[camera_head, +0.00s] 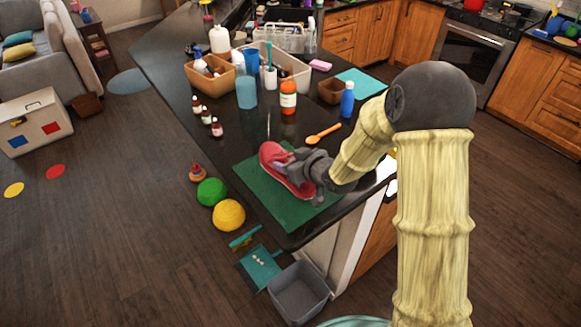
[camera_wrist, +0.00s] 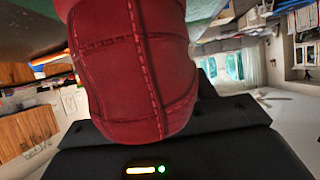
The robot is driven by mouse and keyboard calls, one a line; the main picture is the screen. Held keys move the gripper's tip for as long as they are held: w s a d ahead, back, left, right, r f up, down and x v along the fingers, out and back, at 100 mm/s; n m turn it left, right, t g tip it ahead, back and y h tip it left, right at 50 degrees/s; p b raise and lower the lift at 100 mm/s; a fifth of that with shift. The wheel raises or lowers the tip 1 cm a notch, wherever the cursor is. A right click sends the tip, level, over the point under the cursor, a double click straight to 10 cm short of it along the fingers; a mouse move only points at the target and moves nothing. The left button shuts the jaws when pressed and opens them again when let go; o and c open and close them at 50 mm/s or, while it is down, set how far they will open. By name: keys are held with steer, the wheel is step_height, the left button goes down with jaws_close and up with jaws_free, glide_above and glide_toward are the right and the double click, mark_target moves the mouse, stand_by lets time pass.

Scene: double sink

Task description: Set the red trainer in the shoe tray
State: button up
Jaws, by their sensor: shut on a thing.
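The red trainer (camera_head: 270,154) is at my gripper (camera_head: 304,166), over a flat green tray or mat (camera_head: 308,211) at the near corner of the dark counter. My gripper is shut on the trainer. In the head view the trainer lies lengthwise from upper left to lower right. I cannot tell whether its sole touches the green surface. In the wrist view the stitched red upper of the trainer (camera_wrist: 130,70) fills the middle, close to the black gripper body. The fingertips are mostly hidden.
Balls (camera_head: 229,214) and a grey bin (camera_head: 298,292) are on the floor beside the counter edge.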

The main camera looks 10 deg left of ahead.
steer(key=shift+f+p, duration=0.35)
steer(key=shift+f, duration=1.1)
steer(key=o, duration=1.1)
steer(key=shift+w+d, duration=0.1)
steer(key=shift+s+d+r+b, duration=0.2)
steer(key=shift+d+b, duration=0.1)
steer(key=shift+d, duration=0.05)
steer(key=b+v, duration=0.2)
steer(key=v, duration=0.9)
steer(key=shift+s, duration=0.2)
steer(key=shift+a, duration=0.1)
